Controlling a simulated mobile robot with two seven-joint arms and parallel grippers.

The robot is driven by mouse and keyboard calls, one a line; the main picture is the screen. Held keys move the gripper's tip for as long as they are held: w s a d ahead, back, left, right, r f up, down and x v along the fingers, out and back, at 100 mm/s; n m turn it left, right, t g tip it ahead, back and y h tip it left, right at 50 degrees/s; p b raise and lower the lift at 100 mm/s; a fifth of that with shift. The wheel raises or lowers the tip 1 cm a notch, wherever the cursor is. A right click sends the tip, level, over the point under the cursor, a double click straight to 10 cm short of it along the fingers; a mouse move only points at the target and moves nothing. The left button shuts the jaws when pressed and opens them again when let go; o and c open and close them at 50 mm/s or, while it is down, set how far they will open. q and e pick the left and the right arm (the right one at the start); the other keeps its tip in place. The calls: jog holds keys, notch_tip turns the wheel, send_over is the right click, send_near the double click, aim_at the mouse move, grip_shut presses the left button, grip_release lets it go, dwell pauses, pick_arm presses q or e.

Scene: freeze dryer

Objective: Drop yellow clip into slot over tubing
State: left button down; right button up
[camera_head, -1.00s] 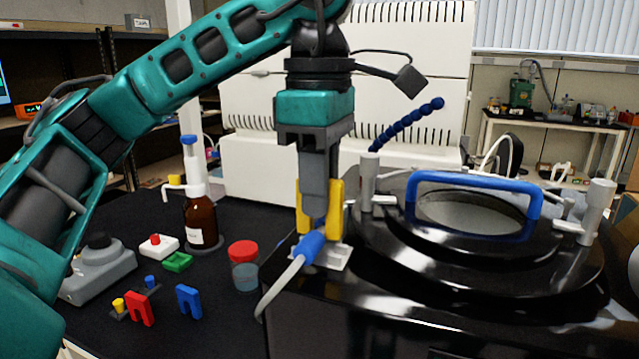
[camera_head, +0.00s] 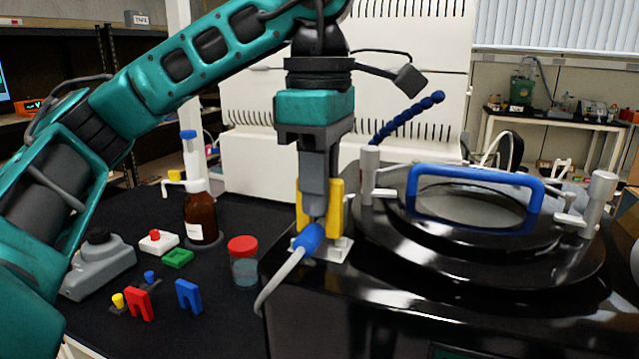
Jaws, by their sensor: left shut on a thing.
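My left gripper (camera_head: 316,208) points straight down at the front left corner of the black freeze dryer. It is shut on the yellow clip (camera_head: 336,208), whose two legs show on either side of the grey finger. The clip is upright, right at the blue tubing connector (camera_head: 309,237) and above the small white plate (camera_head: 337,249). The grey tubing (camera_head: 278,276) runs from the connector down to the left. The slot is hidden behind the clip and connector, so I cannot tell whether the legs are in it. My right gripper is not in view.
The dryer's round lid with its blue handle (camera_head: 475,172) and grey posts (camera_head: 369,175) stands close right of the gripper. On the black bench at left are a red-lidded jar (camera_head: 243,262), red (camera_head: 139,304) and blue clips (camera_head: 188,296), and a brown bottle (camera_head: 200,218).

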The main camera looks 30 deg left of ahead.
pick_arm(q)
jog(key=shift+f+b, duration=0.4)
jog(key=shift+f, duration=0.25)
dwell(0.3)
jog(key=shift+s+d+f+b, duration=0.1)
jog(key=shift+s+f+b, duration=0.15)
jog(key=shift+f, duration=0.25)
jog(key=c, duration=1.4)
grip_release()
jog(key=shift+r, duration=0.15)
jog(key=shift+w+r+p, duration=0.3)
jog(key=shift+r+p, duration=0.55)
jog(key=shift+p, duration=0.2)
jog(key=shift+r+p, duration=0.8)
jog(key=shift+p, duration=0.05)
jog(key=shift+o, duration=0.6)
